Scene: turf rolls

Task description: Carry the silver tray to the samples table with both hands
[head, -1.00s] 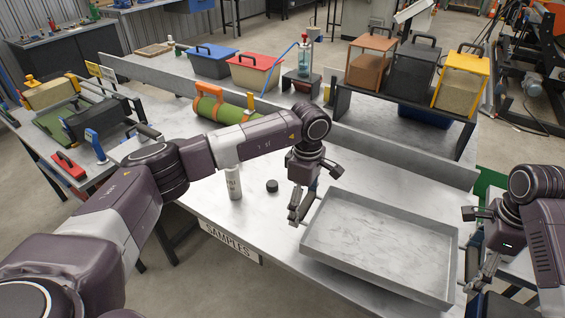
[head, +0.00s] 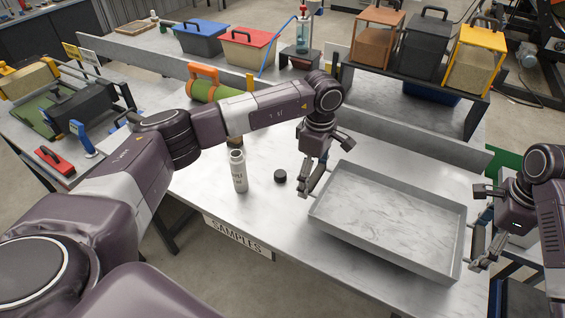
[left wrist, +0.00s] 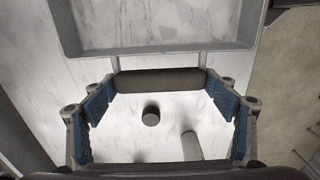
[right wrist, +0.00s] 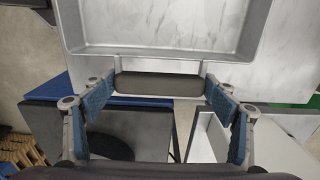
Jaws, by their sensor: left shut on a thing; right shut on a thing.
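The silver tray (head: 390,215) is empty and looks about level in the head view. It overlaps the front right part of the samples table (head: 260,207), with its near right corner about at the front edge. I cannot tell whether it touches the tabletop. My left gripper (head: 316,180) is shut on the dark left handle (left wrist: 160,83), outside the tray wall. My right gripper (head: 479,232) is at the opposite end, shut on the other dark handle (right wrist: 160,85). The SAMPLES sign (head: 238,237) is on the table's front edge.
A white bottle (head: 239,172) and a black cap (head: 280,176) stand left of the tray. A green roll with orange handle (head: 208,88) lies behind my left arm. A dark rack (head: 410,97) with sample boxes stands at the back right, behind a low grey rail (head: 400,128).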

